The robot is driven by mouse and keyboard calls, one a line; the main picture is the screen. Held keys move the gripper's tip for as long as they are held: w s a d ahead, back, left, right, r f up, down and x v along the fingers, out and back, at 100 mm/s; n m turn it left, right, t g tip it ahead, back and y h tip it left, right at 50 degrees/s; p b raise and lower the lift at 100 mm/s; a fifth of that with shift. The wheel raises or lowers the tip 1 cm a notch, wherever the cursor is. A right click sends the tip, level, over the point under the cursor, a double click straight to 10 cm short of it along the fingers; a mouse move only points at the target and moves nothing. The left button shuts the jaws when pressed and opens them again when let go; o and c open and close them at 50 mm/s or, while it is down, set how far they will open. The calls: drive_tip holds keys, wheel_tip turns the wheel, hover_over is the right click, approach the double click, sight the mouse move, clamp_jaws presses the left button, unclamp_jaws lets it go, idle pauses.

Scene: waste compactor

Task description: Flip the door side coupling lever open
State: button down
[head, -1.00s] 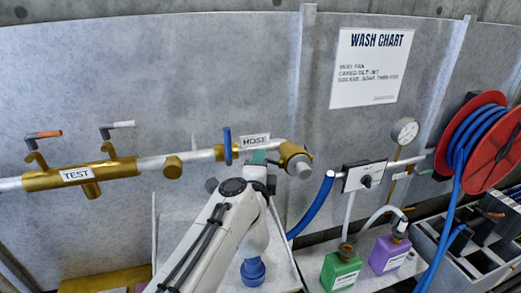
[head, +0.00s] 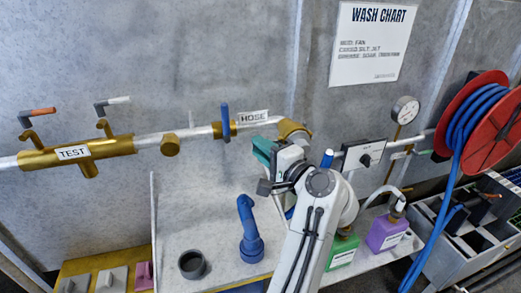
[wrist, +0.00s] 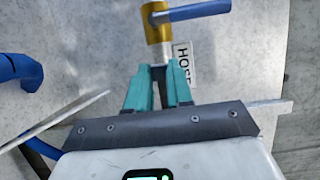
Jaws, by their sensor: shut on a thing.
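My gripper (head: 262,152) has teal fingers and sits in front of the wall pipe, just left of its brass elbow (head: 293,130). In the wrist view my gripper (wrist: 155,85) is closed around a narrow dark grey piece (wrist: 160,82). The fingers hide most of this piece, so I cannot tell whether it is the door side coupling lever. A brass valve with a blue handle (head: 225,120) is on the pipe left of my gripper, apart from it. The blue handle (wrist: 199,11) also shows at the top of the wrist view. The coupling below the elbow is hidden by my arm.
A blue bent pipe (head: 249,230) and a grey ring (head: 192,264) are on the pale shelf. Green (head: 342,252) and purple (head: 386,234) bottles and a red hose reel (head: 490,125) are to the right.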

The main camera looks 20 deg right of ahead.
drive_tip(key=shift+s+d+f+y, duration=0.1)
drive_tip(key=shift+y, duration=0.2)
drive_tip(key=c, duration=1)
unclamp_jaws()
drive_tip(key=b+v, duration=0.3)
drive_tip(key=v, duration=0.7)
drive_tip(key=shift+s+d, duration=0.25)
drive_tip(key=shift+s, duration=0.1)
